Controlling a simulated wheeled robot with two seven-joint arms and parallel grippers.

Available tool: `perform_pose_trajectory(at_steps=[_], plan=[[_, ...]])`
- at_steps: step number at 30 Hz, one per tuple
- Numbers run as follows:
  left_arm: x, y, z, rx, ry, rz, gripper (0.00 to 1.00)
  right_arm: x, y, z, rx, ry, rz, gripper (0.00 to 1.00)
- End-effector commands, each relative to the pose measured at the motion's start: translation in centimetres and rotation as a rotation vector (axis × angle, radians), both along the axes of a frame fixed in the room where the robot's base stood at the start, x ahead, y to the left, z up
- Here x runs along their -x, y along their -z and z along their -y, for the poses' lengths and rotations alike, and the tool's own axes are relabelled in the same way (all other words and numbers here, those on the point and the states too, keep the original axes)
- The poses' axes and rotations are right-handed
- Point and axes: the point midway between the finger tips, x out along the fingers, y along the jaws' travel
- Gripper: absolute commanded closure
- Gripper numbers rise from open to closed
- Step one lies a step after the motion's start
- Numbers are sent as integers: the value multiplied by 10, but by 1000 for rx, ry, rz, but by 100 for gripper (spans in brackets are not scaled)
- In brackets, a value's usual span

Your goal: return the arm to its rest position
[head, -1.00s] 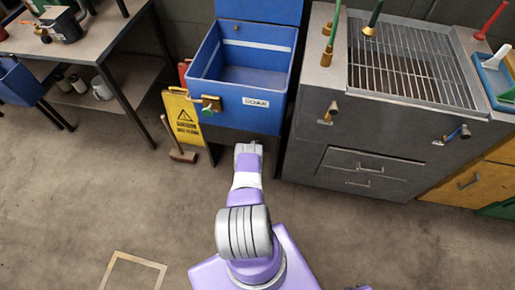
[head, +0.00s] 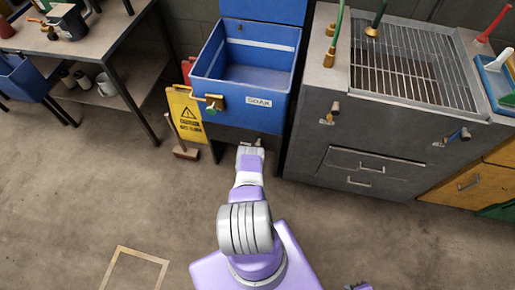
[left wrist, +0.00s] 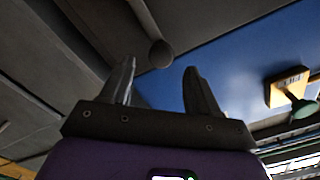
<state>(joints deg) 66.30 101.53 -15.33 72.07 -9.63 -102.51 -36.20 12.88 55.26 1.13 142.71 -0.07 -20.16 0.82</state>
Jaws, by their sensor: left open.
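My left arm reaches forward from the bottom of the head view. Its gripper (head: 251,146) is low, just below and in front of the blue soak basin (head: 246,92); its fingers are small there. In the left wrist view the two fingers of my left gripper (left wrist: 160,85) stand apart with nothing between them. Behind them is a blue surface of the basin (left wrist: 235,60), with the brass-coloured valve plate and green knob (left wrist: 293,98) at the right. My right gripper is not seen.
A yellow warning sign (head: 186,115) and a broom (head: 183,150) stand left of the basin. A grey counter with a grate (head: 415,70) is to the right. A dark workbench (head: 100,35) is at the left. The floor (head: 90,200) in front is open.

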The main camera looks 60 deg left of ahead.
Motion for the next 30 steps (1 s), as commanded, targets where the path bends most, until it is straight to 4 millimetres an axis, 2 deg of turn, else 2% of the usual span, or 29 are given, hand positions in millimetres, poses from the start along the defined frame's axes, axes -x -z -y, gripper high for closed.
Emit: perform_pose_trajectory(at_steps=[6,24,26,28,30], plan=[[14,0,16,1,-1,0,39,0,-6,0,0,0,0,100],[14,0,17,0,-1,0,39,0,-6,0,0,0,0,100],[11,0,17,10,2,-1,39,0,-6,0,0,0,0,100],[-1,0,19,56,11,-4,39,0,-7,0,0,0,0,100],[-23,0,26,150,26,-15,39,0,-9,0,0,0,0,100]])
